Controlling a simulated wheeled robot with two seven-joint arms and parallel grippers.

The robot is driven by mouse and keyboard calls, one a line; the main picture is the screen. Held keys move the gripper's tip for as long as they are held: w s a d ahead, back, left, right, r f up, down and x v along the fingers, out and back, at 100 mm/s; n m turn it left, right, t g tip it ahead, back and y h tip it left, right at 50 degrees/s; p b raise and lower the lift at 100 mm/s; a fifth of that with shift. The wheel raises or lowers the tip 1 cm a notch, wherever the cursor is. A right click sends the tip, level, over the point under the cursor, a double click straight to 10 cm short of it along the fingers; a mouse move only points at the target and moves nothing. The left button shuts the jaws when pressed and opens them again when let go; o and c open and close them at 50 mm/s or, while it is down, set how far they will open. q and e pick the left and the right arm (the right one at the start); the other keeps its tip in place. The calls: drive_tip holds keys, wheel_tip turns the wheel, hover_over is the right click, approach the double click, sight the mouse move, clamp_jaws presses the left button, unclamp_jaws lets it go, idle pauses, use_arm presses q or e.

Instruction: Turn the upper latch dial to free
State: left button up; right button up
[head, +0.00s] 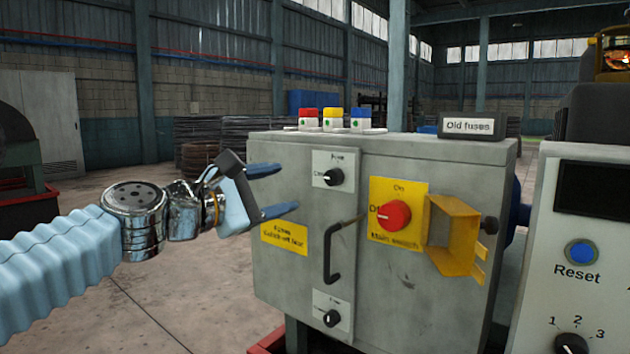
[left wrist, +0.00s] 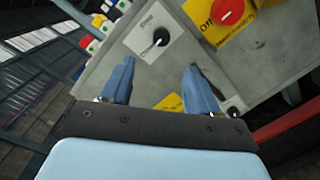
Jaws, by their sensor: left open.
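The upper latch dial (head: 333,177) is a black knob on a white plate, high on the grey cabinet's door (head: 300,260). Its small lettering is too blurred to read fully. It also shows in the left wrist view (left wrist: 161,37), beyond the fingertips. My left gripper (head: 289,189) is open and empty, its two blue fingers pointing at the door left of the dial. The fingers are apart from the dial. In the left wrist view the open fingers (left wrist: 158,75) have the door face between them. A lower latch dial (head: 332,318) sits near the door's bottom. My right gripper is not in view.
A black door handle (head: 333,255) stands out between the dials. A red main switch (head: 393,214) and an open yellow guard (head: 453,238) project at the right. Colored fuses (head: 333,119) and an "Old fuses" box (head: 472,125) sit on top. A Reset panel (head: 577,256) stands right.

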sight(329, 179)
use_arm(q)
drive_tip(key=p+x, duration=0.1)
drive_tip(key=x, duration=1.1)
drive_tip(key=shift+d+f, duration=0.1)
drive_tip(key=c, duration=1)
drive_tip(key=shift+c, duration=0.2)
